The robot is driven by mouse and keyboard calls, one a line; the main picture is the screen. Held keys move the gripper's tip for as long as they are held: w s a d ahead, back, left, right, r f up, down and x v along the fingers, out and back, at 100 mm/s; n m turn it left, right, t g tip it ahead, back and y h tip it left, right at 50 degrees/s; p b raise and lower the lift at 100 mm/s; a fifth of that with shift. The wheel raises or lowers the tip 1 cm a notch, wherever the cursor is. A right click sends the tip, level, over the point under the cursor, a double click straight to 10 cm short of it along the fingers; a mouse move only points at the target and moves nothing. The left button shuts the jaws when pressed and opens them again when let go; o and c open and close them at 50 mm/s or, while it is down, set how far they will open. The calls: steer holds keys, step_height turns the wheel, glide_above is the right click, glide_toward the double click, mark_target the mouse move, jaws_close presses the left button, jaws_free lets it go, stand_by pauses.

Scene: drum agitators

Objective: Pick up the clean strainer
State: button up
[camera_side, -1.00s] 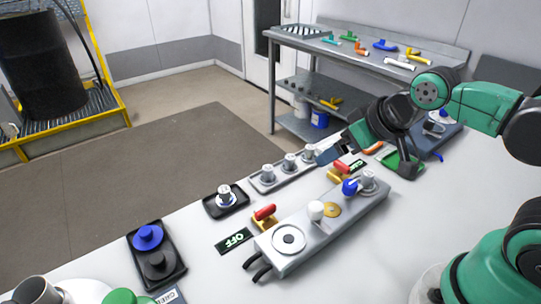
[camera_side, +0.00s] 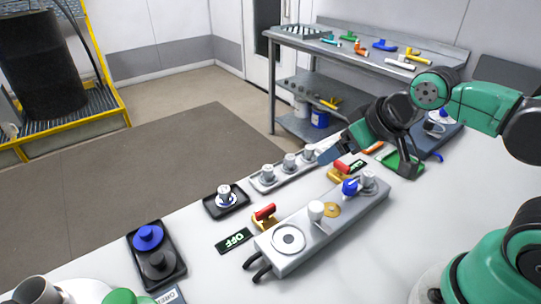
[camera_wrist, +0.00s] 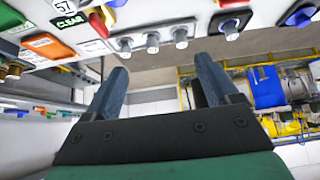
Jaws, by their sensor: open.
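Several grey capped cylinders that look like strainers are in the side view. Three stand in a row on a narrow grey rack (camera_side: 281,182), among them the middle cylinder (camera_side: 290,161). One more cylinder (camera_side: 367,178) sits on the long grey unit. I cannot tell by sight which is clean. My gripper (camera_side: 326,153) is by the far right end of the rack. In the wrist view my gripper (camera_wrist: 161,66) is open and empty, with the row of cylinders (camera_wrist: 152,43) beyond its fingers.
The long grey unit (camera_side: 333,229) bears a blue knob (camera_side: 350,187) and lies right of the rack. A black tray (camera_side: 175,281) holds blue and black knobs. Bare table lies right of the unit.

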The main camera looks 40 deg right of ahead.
steer(key=shift+c, duration=0.3)
steer(key=n+g+y, duration=0.3)
steer(key=n+g, duration=0.1)
steer(key=n, duration=0.5)
glide_above(311, 147)
steer(key=s+d, duration=0.1)
steer(key=s, duration=0.1)
steer(key=f, duration=0.6)
steer(key=shift+d+f, duration=0.1)
steer(key=shift+d, duration=0.1)
steer(key=shift+w+d+f, duration=0.1)
steer(key=shift+w+f, duration=0.15)
steer(key=shift+f, duration=0.3)
steer(key=shift+x, duration=2.5)
jaws_close()
